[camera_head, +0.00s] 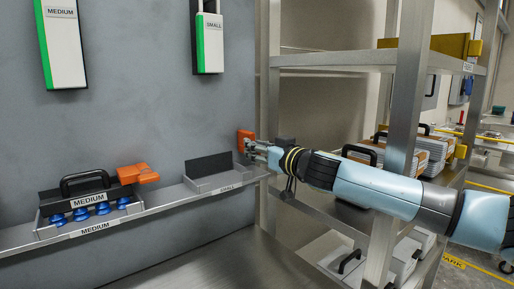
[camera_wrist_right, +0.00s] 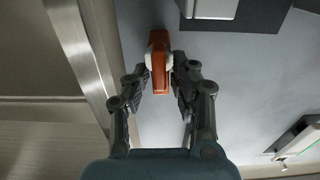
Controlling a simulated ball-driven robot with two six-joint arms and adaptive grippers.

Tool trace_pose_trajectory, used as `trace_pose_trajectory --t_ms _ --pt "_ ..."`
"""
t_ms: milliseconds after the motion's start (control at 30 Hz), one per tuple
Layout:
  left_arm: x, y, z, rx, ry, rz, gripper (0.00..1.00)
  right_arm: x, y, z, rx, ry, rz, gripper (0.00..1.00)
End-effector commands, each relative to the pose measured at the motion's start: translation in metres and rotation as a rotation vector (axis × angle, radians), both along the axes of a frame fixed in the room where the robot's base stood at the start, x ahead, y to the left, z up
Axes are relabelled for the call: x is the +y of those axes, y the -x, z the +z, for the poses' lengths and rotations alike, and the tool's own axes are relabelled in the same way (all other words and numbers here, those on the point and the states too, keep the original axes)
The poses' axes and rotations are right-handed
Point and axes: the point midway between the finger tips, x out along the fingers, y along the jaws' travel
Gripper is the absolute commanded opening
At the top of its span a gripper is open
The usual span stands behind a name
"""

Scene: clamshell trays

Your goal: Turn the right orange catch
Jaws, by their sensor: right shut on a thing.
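The right orange catch (camera_head: 246,137) is on the grey wall at the right end of the shelf ledge, just above and right of the SMALL tray (camera_head: 222,181). My right gripper (camera_head: 253,148) reaches it from the right and is shut on it. In the right wrist view the catch (camera_wrist_right: 159,42) stands between the two fingers of my gripper (camera_wrist_right: 161,76), its lower part in their grasp. The fingertips hide some of the catch. My left gripper is not in view.
A second orange catch (camera_head: 138,173) sits by the MEDIUM tray (camera_head: 48,232), which holds several blue items and a black-handled piece. The steel surface (camera_head: 225,262) below is clear.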

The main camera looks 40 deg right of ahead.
Motion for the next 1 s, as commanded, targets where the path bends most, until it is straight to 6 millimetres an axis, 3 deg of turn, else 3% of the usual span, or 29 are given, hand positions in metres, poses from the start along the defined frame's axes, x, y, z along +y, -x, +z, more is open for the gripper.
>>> trace_pose_trajectory --t_ms 267,1000 --pt "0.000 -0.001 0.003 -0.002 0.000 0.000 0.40 0.003 0.000 0.000 0.018 0.161 0.000 0.00" --pt "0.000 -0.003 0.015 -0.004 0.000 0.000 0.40 0.013 -0.002 -0.006 0.094 0.854 0.001 0.00"
